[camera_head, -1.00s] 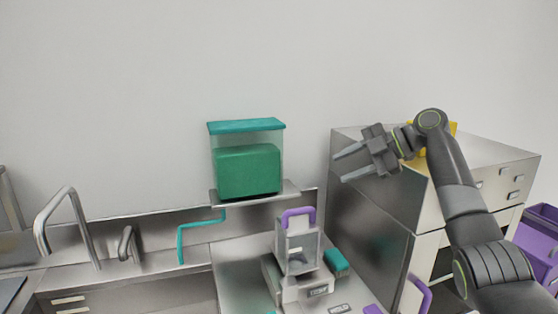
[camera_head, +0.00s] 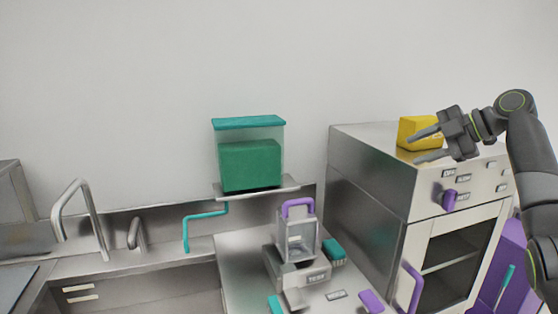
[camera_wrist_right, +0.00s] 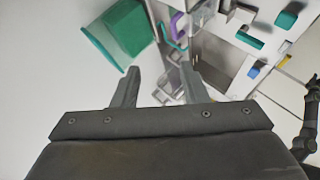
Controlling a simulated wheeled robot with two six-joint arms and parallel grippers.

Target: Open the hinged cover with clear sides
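The hinged cover (camera_head: 297,240) is a small box with clear sides and a grey frame, shut over a grey device on the counter. A purple loop handle (camera_head: 298,203) stands on its top. A purple loop, probably this handle, also shows in the right wrist view (camera_wrist_right: 178,25). My right gripper (camera_head: 412,149) is open and empty, up and to the right of the cover, in front of the steel cabinet's top. Its two spread fingers show in the wrist view (camera_wrist_right: 160,88) with nothing between them. My left gripper is not seen.
A teal-lidded clear container (camera_head: 250,155) with green contents sits on a wall shelf. A steel cabinet (camera_head: 370,190) stands right of the cover, with a yellow box (camera_head: 420,132) on top near my right gripper. A teal block (camera_head: 333,250) lies beside the device. A faucet (camera_head: 80,215) is at left.

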